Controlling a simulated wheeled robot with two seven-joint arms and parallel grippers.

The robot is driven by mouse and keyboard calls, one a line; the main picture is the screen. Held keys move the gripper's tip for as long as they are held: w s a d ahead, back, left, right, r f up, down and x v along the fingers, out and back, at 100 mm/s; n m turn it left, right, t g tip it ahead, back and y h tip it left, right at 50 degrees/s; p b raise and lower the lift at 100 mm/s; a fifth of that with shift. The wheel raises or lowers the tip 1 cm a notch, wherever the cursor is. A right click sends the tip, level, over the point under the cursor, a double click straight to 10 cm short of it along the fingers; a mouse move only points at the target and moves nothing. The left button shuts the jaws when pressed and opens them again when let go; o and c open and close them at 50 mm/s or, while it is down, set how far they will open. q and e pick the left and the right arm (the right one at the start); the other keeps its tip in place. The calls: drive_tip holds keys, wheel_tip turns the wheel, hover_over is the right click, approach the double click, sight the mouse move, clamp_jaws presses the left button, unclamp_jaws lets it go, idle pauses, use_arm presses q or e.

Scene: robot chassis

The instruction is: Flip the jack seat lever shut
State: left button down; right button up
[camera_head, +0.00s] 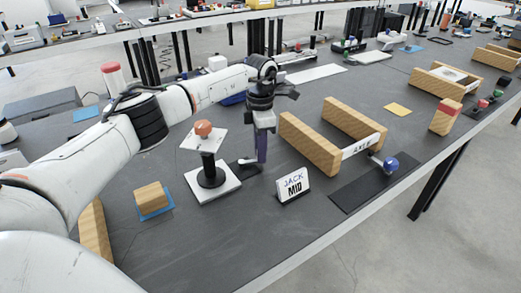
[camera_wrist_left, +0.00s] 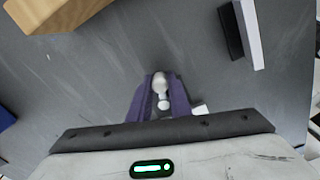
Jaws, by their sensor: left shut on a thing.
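The jack seat (camera_head: 212,177) has a white base, a black post and a tilted white top plate with an orange piece on it. A small dark plate (camera_head: 245,168) lies to the right of its base. My left gripper (camera_head: 262,158) points down beside it, purple fingers close to the table. In the left wrist view, the fingers (camera_wrist_left: 160,97) are shut on a pale rounded knob (camera_wrist_left: 160,82), taken to be the lever. The rest of the lever is hidden by the fingers. My right gripper is not in view.
A "JACK MID" sign (camera_head: 293,186) stands just right of my gripper. Two wooden blocks (camera_head: 310,143) stand behind it, with a blue-balled rod (camera_head: 390,165) on a black mat (camera_head: 350,195). A wooden block (camera_head: 152,197) sits on a blue pad to the left.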

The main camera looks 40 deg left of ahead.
use_arm(q)
drive_tip(key=shift+w+r, duration=0.1)
drive_tip(key=c, duration=1.6)
unclamp_jaws()
wheel_tip(320, 180, up, 10)
drive_tip(key=shift+r, duration=0.15)
wheel_tip(320, 180, down, 11)
drive_tip(key=shift+r, duration=0.15)
drive_tip(key=shift+s+d+r+m, duration=0.1)
drive_tip(key=shift+s+m, duration=0.1)
drive_tip(key=shift+m, duration=0.1)
